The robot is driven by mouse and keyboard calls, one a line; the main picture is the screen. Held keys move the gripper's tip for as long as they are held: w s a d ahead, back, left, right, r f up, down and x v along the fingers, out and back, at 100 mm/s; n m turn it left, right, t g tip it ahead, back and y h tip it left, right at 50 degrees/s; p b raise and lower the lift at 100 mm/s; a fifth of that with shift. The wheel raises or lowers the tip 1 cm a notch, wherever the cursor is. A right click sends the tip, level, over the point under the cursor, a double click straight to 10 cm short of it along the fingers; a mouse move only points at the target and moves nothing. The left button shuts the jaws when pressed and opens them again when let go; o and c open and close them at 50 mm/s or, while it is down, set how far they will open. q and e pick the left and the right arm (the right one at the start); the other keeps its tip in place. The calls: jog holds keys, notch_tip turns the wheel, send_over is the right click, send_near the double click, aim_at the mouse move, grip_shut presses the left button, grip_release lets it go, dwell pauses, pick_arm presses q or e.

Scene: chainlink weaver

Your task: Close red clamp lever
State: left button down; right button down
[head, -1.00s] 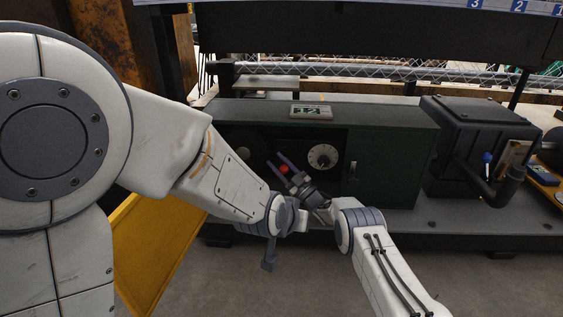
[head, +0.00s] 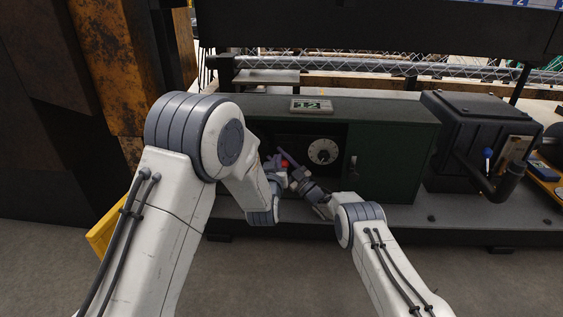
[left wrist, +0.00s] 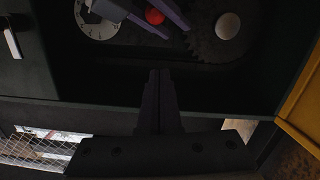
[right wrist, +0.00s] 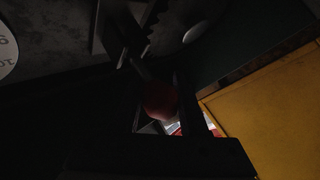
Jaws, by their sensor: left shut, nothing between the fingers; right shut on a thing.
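The red ball-shaped knob of the clamp lever (head: 285,163) is inside the open recess of the dark green machine box (head: 390,160). My right gripper (head: 289,162) reaches in from the front, shut around this knob. In the right wrist view the red knob (right wrist: 160,102) sits between its dark fingers; the lever's shaft is hard to make out. The left wrist view also shows the red knob (left wrist: 155,16) between the right fingers. My left gripper (left wrist: 160,74) is shut and empty, at the recess's opening, close to the right gripper. In the head view it is partly hidden by its wrist.
A white numbered dial (head: 322,151) is beside the knob in the recess. A toothed gear (left wrist: 207,43) with a pale round button (left wrist: 228,25) lies deeper in. A yellow panel (head: 103,232) stands at the left. A black machine with a crank (head: 488,180) is to the right.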

pick_arm(q)
jog(key=w+d+f, duration=0.1)
jog(key=w+f, duration=0.3)
jog(key=w, duration=0.2)
jog(key=shift+w+d+f, duration=0.2)
jog(key=shift+w+f, duration=0.1)
pick_arm(e)
jog(key=shift+s+a+f, duration=0.15)
jog(key=shift+a+f, duration=0.1)
